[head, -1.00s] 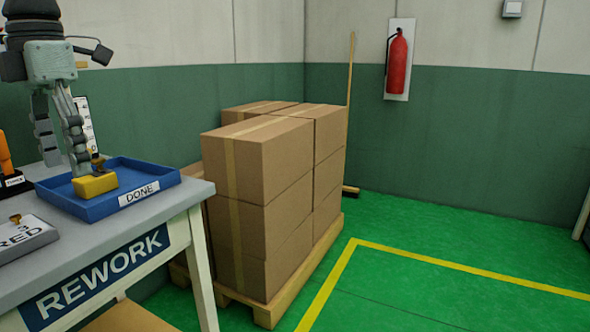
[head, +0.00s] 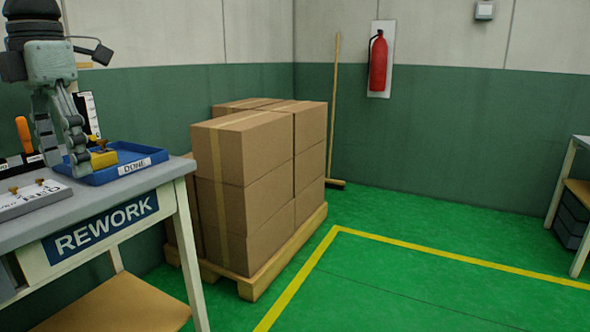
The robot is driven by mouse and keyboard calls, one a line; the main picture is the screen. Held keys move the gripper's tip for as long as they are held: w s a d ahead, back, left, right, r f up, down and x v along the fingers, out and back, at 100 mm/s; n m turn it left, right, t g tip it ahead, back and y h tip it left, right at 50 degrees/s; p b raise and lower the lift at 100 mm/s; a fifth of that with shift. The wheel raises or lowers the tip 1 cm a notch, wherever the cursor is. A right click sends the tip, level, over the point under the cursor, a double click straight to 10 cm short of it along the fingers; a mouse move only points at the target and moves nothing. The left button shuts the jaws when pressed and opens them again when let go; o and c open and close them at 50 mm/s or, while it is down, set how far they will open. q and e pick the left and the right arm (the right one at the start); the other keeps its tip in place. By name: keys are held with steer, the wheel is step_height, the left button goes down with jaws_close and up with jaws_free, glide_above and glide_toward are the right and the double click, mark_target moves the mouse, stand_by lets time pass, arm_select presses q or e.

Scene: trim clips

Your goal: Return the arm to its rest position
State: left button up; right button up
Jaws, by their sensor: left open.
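My left gripper (head: 66,165) hangs fingers down over the rework table (head: 105,203) at the left of the head view. It is open, its two fingers apart and empty. A blue tray (head: 139,165) labelled DONE lies on the table, just right of and behind the fingers. A yellow block (head: 103,159) with a brass-coloured knob sits in the tray, apart from or only overlapped by the right finger; the exact gap cannot be told. My right gripper is not in view.
A grey plate (head: 28,198) with brass knobs lies on the table's front left. An orange-handled tool (head: 24,134) stands behind. Stacked cartons (head: 240,175) on a pallet (head: 262,277) stand right of the table. Green floor is open beyond; another table (head: 572,190) is at far right.

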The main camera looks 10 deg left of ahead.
arm_select(q)
steer(key=w+d+f+n+t+h, duration=0.3)
steer(key=w+f+t+h, duration=0.15)
steer(key=w+f, duration=0.2)
steer(key=w+d+f+n+t+h, duration=0.3)
steer(key=w+f+t+h, duration=0.15)
steer(key=f, duration=0.35)
steer(key=w+a+f+n+t+y, duration=0.1)
steer(key=a+f+n+t+y, duration=0.3)
steer(key=f+n, duration=0.45)
steer(key=w+a+f+n+t+y, duration=0.1)
steer(key=a+f+n+t+y, duration=0.25)
steer(key=f+n, duration=0.5)
steer(key=s+d+f+n+g+y, duration=0.1)
steer(key=s+f+n+g+y, duration=0.2)
steer(key=s+f+n, duration=0.5)
steer(key=s+d+f+n+g+y, duration=0.2)
steer(key=s+f+n+g, duration=0.15)
steer(key=f, duration=0.85)
steer(key=s+d+f+n+g+h, duration=0.2)
steer(key=s+d+f+g, duration=0.4)
steer(key=s+d+f, duration=0.4)
steer(key=s+d+n, duration=0.1)
steer(key=s+d, duration=0.1)
steer(key=s, duration=0.2)
steer(key=shift+d, duration=0.4)
